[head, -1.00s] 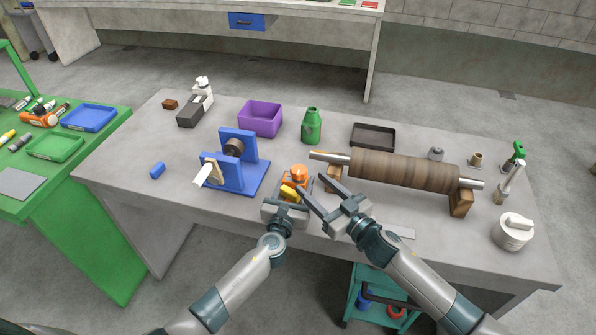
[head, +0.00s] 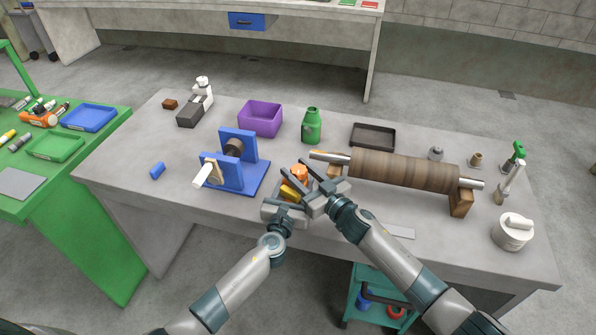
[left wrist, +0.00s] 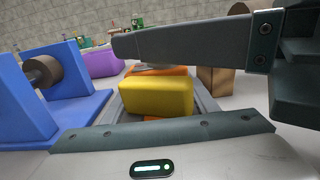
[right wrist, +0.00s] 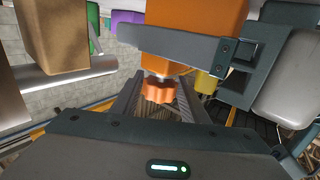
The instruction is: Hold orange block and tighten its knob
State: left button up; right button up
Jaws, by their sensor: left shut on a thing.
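The orange block (head: 300,174) stands near the table's front edge, with a yellow part (head: 289,193) on its near side. In the left wrist view the yellow part (left wrist: 157,95) lies between the fingers, with orange behind it. My left gripper (head: 285,203) is shut on this yellow part. In the right wrist view the orange block (right wrist: 205,18) is close, partly covered by a finger, and its lobed orange knob (right wrist: 158,90) shows below. My right gripper (head: 308,187) is open, with its fingers apart near the block; contact with the knob cannot be told.
A blue stand (head: 255,186) is left of the block. A wooden roller (head: 405,173) on supports lies close to the right. A green bottle (head: 311,127) and purple bin (head: 261,118) stand behind.

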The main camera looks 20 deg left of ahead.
jog(key=c, duration=0.6)
jog(key=shift+a, duration=0.1)
jog(key=shift+s+m+t+h, duration=0.1)
jog(key=shift+m+t+h, duration=0.2)
jog(key=shift+t, duration=0.1)
jog(key=shift+a+r+m+t+h, duration=0.1)
jog(key=shift+m+t+h, duration=0.7)
jog(key=shift+m+t, duration=0.15)
jog(key=shift+m+t+h, duration=0.25)
jog(key=shift+t+h, duration=0.1)
jog(key=shift+h, duration=0.25)
jog(key=shift+d, duration=0.2)
